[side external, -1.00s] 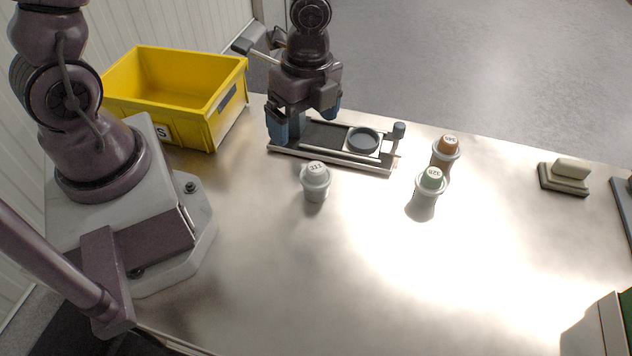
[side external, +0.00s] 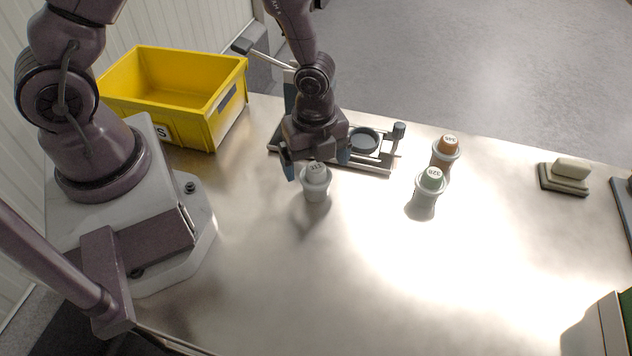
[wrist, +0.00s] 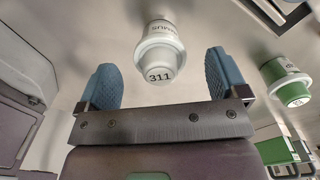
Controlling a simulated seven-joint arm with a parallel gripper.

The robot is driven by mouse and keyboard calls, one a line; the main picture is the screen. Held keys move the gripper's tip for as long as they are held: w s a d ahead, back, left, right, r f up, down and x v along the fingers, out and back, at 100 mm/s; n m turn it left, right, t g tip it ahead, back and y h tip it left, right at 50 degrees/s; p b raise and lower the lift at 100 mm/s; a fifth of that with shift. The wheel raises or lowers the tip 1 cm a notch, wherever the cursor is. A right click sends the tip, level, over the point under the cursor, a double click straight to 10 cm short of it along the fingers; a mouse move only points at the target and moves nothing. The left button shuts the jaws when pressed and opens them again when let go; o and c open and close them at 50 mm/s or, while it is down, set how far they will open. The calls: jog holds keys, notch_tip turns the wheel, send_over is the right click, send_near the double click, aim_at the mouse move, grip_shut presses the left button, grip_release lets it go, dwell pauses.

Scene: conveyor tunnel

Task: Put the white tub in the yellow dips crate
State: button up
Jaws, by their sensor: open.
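The white tub (side external: 316,183) stands upright on the steel table, in front of the conveyor fixture. In the wrist view the white tub (wrist: 160,52) carries the number 311 and sits a little beyond the gap between the fingers. My gripper (side external: 317,168) is open and empty, just above and behind the tub. Its two blue fingers also show in the wrist view (wrist: 164,80). The yellow crate (side external: 227,98) stands at the back left, empty as far as I see, with a partly hidden label ending in S on its front.
A tub with a green lid (side external: 425,190) and a tub with an orange lid (side external: 445,154) stand to the right. The railed fixture with a round ring (side external: 375,163) lies behind the white tub. A soap-like block (side external: 570,168) lies far right.

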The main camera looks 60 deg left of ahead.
notch_tip(320, 180, down, 4)
jog(key=shift+s+r, duration=0.1)
jog(key=shift+r, duration=0.05)
jog(key=c, duration=1.1)
jog(key=shift+r, duration=0.15)
